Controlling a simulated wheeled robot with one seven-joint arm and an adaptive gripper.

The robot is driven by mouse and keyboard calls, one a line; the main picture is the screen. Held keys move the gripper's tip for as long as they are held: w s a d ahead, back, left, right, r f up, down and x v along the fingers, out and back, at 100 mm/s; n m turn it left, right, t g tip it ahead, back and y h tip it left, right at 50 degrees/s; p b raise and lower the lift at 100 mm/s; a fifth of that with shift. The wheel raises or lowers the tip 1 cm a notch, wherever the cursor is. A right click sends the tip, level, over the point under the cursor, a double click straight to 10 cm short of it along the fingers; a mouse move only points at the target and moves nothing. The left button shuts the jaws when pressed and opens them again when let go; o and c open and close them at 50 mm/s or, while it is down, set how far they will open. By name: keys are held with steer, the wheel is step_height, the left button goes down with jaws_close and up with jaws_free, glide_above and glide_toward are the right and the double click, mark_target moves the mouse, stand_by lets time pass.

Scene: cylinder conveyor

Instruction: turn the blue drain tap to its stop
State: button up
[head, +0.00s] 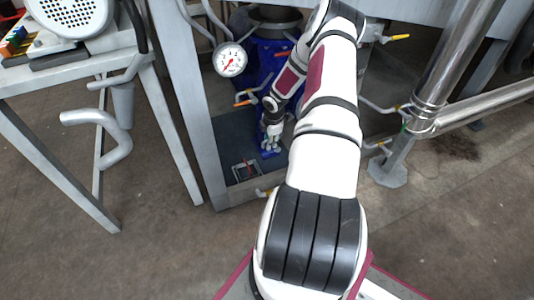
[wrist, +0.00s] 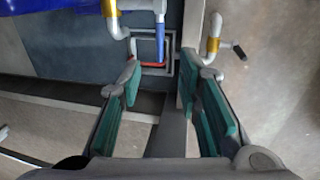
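The blue drain tap (wrist: 160,40) shows at the top centre of the wrist view as a narrow blue handle beside a white pipe with a yellow collar. My gripper (wrist: 158,84) is open, its teal-padded fingers wide apart and nothing between them. The blue handle lies beyond the fingertips, roughly in line with the gap, and does not appear to touch them. In the head view my gripper (head: 272,137) points down inside the frame below the bench. I cannot clearly make out the tap there.
A second tap (wrist: 213,45) with a yellow collar and dark handle stands by the right finger. A red-edged square fitting (head: 246,170) lies on the dark floor panel. A grey frame post (head: 190,100) and a pressure gauge (head: 230,60) are left of my arm; steel pipes (head: 440,80) are right.

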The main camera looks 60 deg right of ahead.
mark_target(268, 153)
steer(key=f+b, duration=0.1)
steer(key=f, duration=0.1)
steer(key=w+f+b, duration=0.1)
steer(key=f, duration=0.2)
steer(key=d+f+b, duration=0.1)
steer(key=f, duration=0.2)
steer(key=shift+w+f, duration=0.15)
jaws_close()
